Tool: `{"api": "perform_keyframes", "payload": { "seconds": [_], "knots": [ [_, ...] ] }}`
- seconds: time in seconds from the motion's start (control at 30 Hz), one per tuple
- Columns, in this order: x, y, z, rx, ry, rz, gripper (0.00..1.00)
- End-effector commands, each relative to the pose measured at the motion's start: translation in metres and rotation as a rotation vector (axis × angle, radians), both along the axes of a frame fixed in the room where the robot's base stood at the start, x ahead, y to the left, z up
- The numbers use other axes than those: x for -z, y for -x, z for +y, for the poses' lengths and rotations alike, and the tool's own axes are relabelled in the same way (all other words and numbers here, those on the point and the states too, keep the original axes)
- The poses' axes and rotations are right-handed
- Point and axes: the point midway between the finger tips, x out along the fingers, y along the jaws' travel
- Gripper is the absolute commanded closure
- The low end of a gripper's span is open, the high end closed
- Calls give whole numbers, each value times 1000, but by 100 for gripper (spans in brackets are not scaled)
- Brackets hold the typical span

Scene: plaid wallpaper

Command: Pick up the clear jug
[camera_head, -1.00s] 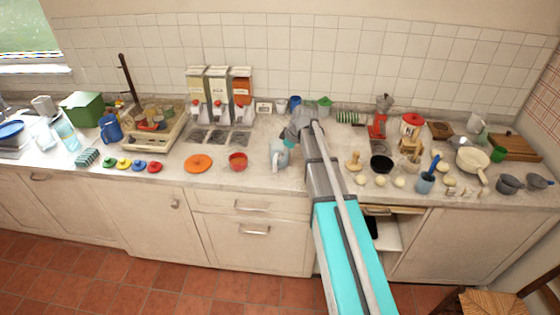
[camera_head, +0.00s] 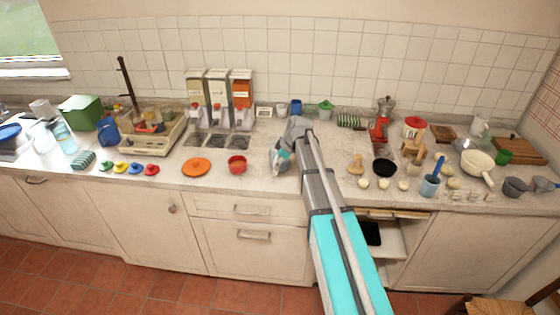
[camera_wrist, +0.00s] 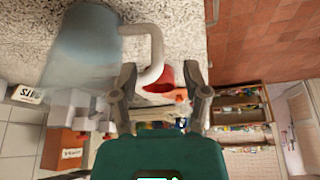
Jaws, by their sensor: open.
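The clear jug (camera_head: 277,162), pale blue and see-through with a whitish handle, stands on the worktop in the middle of the head view, partly hidden by my gripper (camera_head: 287,145). In the wrist view the jug (camera_wrist: 82,50) fills the upper left, and its curved handle (camera_wrist: 154,45) reaches down towards the gap between my fingers. My gripper (camera_wrist: 160,72) is open, one finger on each side of the handle's lower part. I cannot tell whether a finger touches the jug.
A red bowl (camera_head: 237,165) and an orange lid (camera_head: 196,167) lie left of the jug. Food dispensers (camera_head: 220,98) stand behind to the left. The worktop before the bowl is clear.

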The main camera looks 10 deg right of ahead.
Motion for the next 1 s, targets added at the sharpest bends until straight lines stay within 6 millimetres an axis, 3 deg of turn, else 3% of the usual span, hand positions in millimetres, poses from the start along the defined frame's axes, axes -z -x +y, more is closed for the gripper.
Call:
{"api": "perform_keyframes", "payload": {
  "seconds": [0.27, 0.73, 1.0],
  "knots": [
    [8, -2, 2, 0, 0, 0, 40],
    [42, -12, 12, 0, 1, -1, 40],
    [48, -14, 15, 1, 0, 0, 40]
  ]
}}
